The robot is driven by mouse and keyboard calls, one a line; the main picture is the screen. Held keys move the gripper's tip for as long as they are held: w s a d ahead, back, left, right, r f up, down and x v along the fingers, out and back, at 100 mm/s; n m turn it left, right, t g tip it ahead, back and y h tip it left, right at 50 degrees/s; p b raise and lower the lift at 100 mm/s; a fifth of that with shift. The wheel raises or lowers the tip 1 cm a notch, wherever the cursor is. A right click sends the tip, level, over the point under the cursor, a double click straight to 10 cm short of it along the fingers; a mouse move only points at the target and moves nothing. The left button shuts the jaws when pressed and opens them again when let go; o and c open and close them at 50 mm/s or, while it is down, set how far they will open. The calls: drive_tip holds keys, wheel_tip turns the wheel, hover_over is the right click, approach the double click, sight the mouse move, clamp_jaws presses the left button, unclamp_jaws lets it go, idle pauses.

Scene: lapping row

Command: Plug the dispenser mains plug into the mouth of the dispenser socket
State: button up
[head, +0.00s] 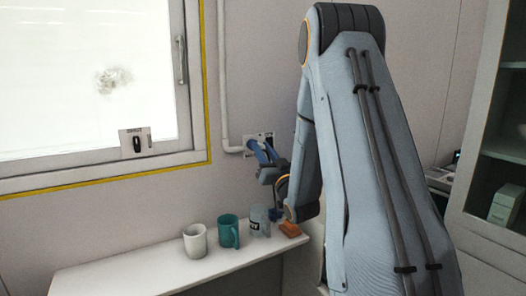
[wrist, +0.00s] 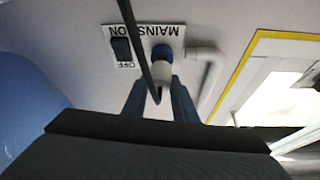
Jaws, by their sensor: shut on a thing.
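The dispenser socket (wrist: 163,52) is a round blue fitting on a white wall plate (wrist: 146,33) with upside-down MAINS lettering in the wrist view. My gripper (wrist: 160,88) is shut on the dispenser mains plug (wrist: 160,76), a pale body between the two blue fingers. The plug is in line with the socket and right up against it in this view. I cannot tell whether it is inside the mouth or just in front. In the head view my gripper (head: 263,157) is at the wall plate (head: 262,137) and hides most of it; the plug is not clear there.
A black switch (wrist: 121,49) sits beside the socket. A dark cable (wrist: 138,45) crosses the view. A white pipe (head: 224,100) runs down the wall nearby. Below, a shelf (head: 150,272) holds a white mug (head: 195,242), a teal mug (head: 228,232), a grey mug (head: 260,222) and an orange block (head: 290,229).

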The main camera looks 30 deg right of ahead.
drive_tip(key=shift+w+b, duration=0.35)
drive_tip(key=shift+w, duration=0.75)
drive_tip(key=o, duration=1.1)
drive_tip(key=b+v, duration=0.2)
drive_tip(key=v, duration=0.6)
drive_tip(key=shift+a, duration=0.1)
